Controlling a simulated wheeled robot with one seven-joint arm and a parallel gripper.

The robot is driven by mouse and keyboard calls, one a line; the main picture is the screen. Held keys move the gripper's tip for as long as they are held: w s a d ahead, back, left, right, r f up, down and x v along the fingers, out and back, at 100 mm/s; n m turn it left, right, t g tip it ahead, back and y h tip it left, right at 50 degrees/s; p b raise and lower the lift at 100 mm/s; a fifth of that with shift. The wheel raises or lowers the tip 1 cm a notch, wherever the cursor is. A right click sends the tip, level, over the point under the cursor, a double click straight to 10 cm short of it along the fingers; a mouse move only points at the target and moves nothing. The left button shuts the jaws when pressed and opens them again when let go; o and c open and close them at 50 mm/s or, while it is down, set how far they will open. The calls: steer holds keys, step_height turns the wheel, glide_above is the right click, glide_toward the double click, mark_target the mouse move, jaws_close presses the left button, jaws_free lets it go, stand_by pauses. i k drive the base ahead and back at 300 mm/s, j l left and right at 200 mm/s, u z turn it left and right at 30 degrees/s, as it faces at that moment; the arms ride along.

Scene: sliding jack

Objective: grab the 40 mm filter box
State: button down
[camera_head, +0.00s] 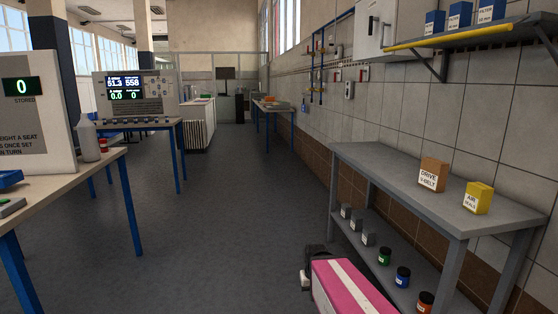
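Three blue boxes with white labels stand in a row on the wall shelf at the upper right: a left box (434,22), a middle box (459,16) and a right box (490,11). The right one's label seems to read "FILTER" with a size in mm. The sizes are too small to read surely, so I cannot tell which is the 40 mm filter box. The top edge of the view cuts off the right box.
The wall shelf has a yellow front edge (445,37). Below it, a grey rack (390,170) holds a brown drive-belt box (433,174), a yellow air-seals box (478,198) and, lower, several small containers. Tables stand at left. The middle floor (220,190) is clear.

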mark_target(459, 16)
steer(key=i+j, duration=0.65)
steer(key=j, duration=0.15)
steer(key=i+j+z, duration=0.15)
steer(key=z, duration=1.7)
